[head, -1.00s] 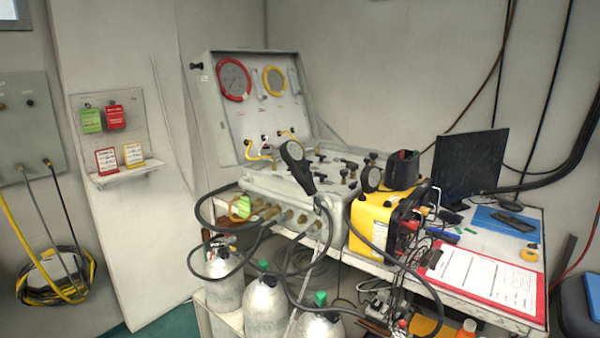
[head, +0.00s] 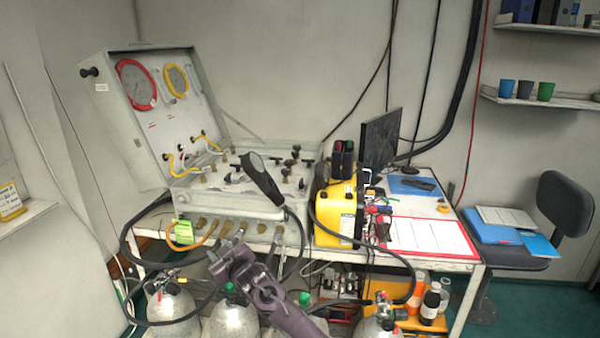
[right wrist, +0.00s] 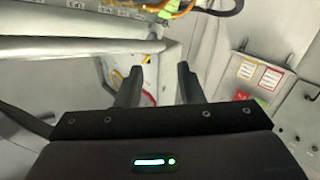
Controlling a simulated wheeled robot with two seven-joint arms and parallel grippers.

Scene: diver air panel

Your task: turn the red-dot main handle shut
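The grey air panel (head: 235,205) stands on the table as an open case, with several black T-handles and knobs (head: 285,165) on its top face. I cannot make out a red dot on any handle at this size. My right gripper (head: 222,262) is in front of the panel's lower front edge, below the fittings and apart from the handles. In the right wrist view its two black fingers (right wrist: 158,78) are spread with nothing between them, and no handle can be picked out there. My left gripper is not in view.
The yellow case (head: 335,215) stands right of the panel. Orange and black hoses hang in front. Grey cylinders (head: 172,305) stand below. A red clipboard (head: 432,238) lies on the table at right.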

